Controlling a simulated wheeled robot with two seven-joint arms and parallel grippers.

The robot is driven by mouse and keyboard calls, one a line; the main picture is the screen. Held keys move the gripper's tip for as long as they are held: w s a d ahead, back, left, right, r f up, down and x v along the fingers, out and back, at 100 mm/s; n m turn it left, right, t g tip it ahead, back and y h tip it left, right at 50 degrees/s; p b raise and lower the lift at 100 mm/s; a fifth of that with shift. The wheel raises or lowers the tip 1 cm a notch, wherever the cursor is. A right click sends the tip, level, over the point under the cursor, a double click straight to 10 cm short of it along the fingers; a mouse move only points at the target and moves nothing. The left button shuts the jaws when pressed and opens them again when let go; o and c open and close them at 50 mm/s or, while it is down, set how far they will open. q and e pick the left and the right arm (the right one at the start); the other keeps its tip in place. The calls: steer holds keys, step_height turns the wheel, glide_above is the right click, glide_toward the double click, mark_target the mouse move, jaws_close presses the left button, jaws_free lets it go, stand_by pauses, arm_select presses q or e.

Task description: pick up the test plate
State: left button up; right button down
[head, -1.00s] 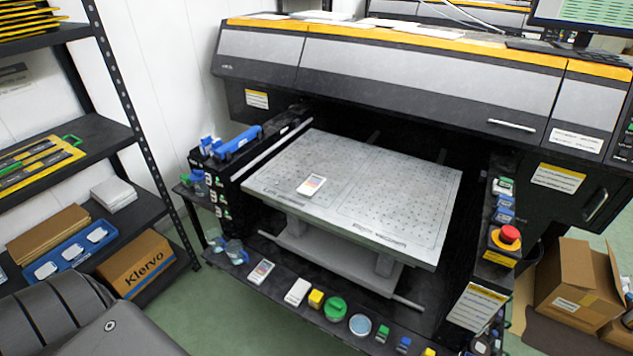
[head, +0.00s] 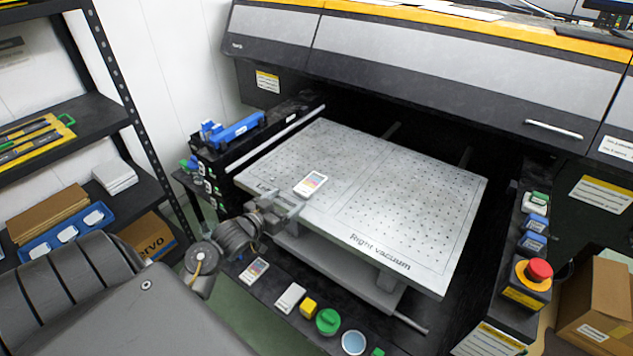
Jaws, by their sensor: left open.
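A small white plate with coloured patches (head: 310,184), which looks like the test plate, lies flat on the perforated grey printer bed (head: 400,190), near the bed's front left part. My left gripper (head: 288,204) is at the bed's front left edge, just in front of and slightly left of the plate. It is open and empty, and appears apart from the plate. Its fingers are small in the view, and part of the bed's front edge is hidden behind it. My right gripper is not in view.
A red stop button (head: 539,270) stands right of the bed. The printer hood overhangs the bed's back.

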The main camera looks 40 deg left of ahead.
mark_target(309, 184)
arm_select(q)
steer(key=shift+w, duration=0.35)
steer(key=w, duration=0.4)
steer(key=shift+a+f+p, duration=0.25)
steer(key=shift+f+p, duration=0.1)
steer(key=shift+w, duration=0.35)
steer(key=w, duration=0.2)
steer(key=w+f+p, duration=0.1)
steer(key=w, duration=0.1)
steer(key=shift+w+d, duration=0.15)
steer(key=shift+w, duration=0.2)
steer(key=shift+s, duration=0.1)
steer(key=shift+c, duration=0.7)
steer(key=c, duration=1.1)
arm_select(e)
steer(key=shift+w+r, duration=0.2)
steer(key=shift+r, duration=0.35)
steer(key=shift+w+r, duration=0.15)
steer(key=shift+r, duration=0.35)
arm_select(q)
steer(key=shift+o, duration=0.2)
